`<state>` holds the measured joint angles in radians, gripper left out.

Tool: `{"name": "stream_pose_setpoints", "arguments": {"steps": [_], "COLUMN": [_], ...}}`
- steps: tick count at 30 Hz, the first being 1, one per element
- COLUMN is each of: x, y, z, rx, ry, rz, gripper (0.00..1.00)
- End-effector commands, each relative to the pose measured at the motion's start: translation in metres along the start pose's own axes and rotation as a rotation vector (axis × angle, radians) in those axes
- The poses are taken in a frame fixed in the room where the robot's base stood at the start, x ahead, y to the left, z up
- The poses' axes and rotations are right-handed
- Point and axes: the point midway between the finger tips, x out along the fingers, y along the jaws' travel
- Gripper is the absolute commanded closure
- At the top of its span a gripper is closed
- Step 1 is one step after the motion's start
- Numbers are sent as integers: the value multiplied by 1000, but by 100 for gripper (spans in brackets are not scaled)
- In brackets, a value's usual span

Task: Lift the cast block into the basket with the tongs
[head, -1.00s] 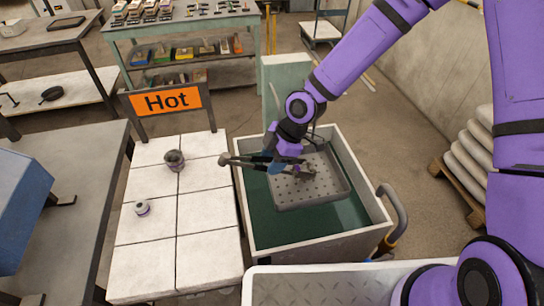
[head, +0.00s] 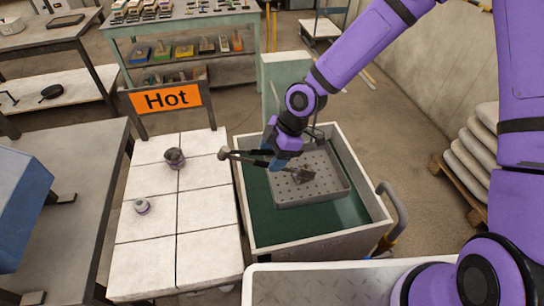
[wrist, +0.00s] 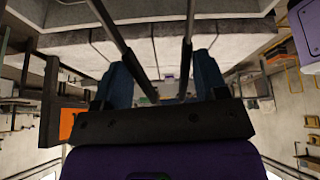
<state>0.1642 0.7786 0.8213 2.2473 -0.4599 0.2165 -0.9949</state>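My gripper (head: 280,160) is above the left part of the basket (head: 335,195). Its blue fingers, also in the wrist view (wrist: 163,80), hold the two dark legs of the tongs (head: 243,156). A dark cup-shaped piece (head: 174,158) and a smaller pale round piece with a dark top (head: 141,206) stand apart on the tiles. I cannot tell which is the cast block. The perforated basket sits in the tank; a dark patch in it could be a thing or a shadow.
The pale tiled table (head: 205,250) carries an orange "Hot" sign (head: 166,99) at its back. The grey tank (head: 238,195) with dark green inside stands close to its right. A grey bench (head: 85,200) is at left. The tiles' front is clear.

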Motion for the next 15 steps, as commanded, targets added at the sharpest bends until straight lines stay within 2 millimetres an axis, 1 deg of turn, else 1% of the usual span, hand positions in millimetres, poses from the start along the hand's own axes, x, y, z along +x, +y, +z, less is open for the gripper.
{"name": "stream_pose_setpoints", "arguments": {"steps": [1, 15], "x": [-7, -61], "y": [1, 3], "z": [-3, -29], "rx": [0, 0], "ry": [-1, -1], "rz": [3, 3], "gripper": [36, 36]}}
